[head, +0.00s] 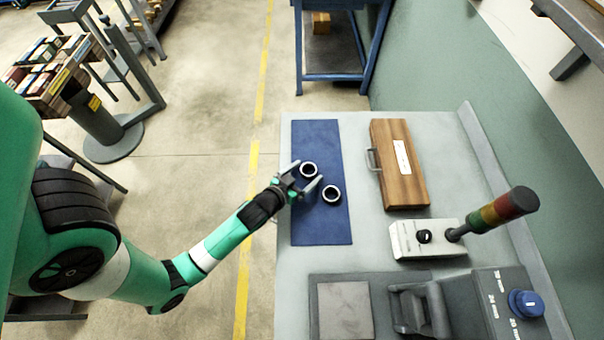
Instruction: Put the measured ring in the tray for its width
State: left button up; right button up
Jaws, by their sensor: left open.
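Two dark rings with bright rims lie on a blue mat (315,225). The upper ring (316,168) is by the fingertips of my left gripper (306,174). The lower ring (338,195) lies just to its lower right, outside the fingers. My left gripper is open, reaching in from the left, with its fingers spread on either side of the upper ring's near edge. I cannot tell whether a finger touches a ring. A grey device at the bottom right has a blue dial (526,304) with width marks. No tray for a width is clearly recognisable. My right gripper is not in view.
A wooden case (405,178) with a metal handle stands right of the mat. A white control box (413,242) carries a signal tower (500,209). A dark clamp-like part (419,312) and grey plate (345,311) are at the bottom. The mat's far end is clear.

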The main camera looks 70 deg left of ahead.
pick_arm(q)
jog(key=v, duration=1.1)
jog(key=shift+s+d+r, duration=0.2)
jog(key=shift+s+r, duration=0.15)
jog(key=shift+s, duration=0.05)
